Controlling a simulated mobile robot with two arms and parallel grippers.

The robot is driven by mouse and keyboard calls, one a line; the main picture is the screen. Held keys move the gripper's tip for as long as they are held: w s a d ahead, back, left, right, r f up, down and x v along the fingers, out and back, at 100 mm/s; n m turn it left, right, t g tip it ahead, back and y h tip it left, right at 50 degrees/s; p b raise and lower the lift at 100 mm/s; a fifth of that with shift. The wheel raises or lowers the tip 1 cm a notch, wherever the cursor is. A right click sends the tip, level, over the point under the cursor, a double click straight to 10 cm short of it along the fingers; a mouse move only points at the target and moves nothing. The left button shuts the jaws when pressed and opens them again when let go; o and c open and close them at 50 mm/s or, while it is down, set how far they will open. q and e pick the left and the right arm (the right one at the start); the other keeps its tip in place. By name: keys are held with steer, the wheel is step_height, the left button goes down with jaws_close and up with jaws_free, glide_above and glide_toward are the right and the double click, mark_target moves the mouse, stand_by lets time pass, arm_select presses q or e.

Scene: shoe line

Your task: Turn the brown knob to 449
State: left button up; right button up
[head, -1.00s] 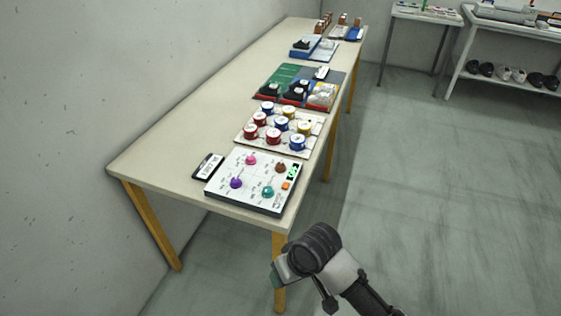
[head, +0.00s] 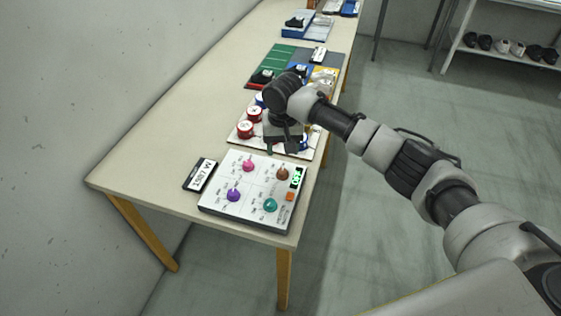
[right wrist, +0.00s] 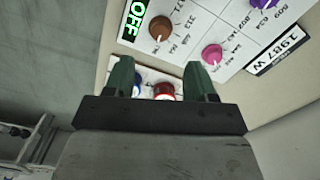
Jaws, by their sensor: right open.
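The white control panel (head: 217,205) lies at the near end of the long table. The brown knob (head: 282,174) is at its upper right, beside a small green-lit display (head: 297,178). In the right wrist view the brown knob (right wrist: 160,28) is at top left, and the display (right wrist: 135,18) reads OFF. Pink (head: 248,166), purple (head: 233,195) and teal (head: 270,205) knobs share the panel. My right gripper (head: 282,148) is just beyond the panel's far edge, above the tray of round containers. In its wrist view my right gripper (right wrist: 160,80) is open and empty. My left gripper is not in view.
A black-and-white label (head: 200,175) reading 1987 W lies left of the panel. A tray with red and blue round containers (head: 246,130) stands behind it. Farther back are coloured trays with shoes (head: 265,76). The table's left side (head: 180,130) is clear.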

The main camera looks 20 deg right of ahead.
mark_target(282, 171)
steer(key=f, duration=0.3)
steer(key=shift+s+f, duration=0.15)
steer(key=shift+s, duration=0.25)
steer(key=shift+w+f, duration=0.2)
steer(key=shift+f, duration=0.75)
step_height(282, 171, down, 3)
steer(key=shift+w+f, duration=0.15)
steer(key=shift+f, duration=0.1)
steer(key=shift+c, duration=1)
steer(key=c, duration=0.5)
steer(key=shift+c, duration=1)
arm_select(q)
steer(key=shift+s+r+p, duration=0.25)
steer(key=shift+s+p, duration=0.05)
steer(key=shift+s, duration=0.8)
arm_select(e)
steer(key=shift+c, duration=0.2)
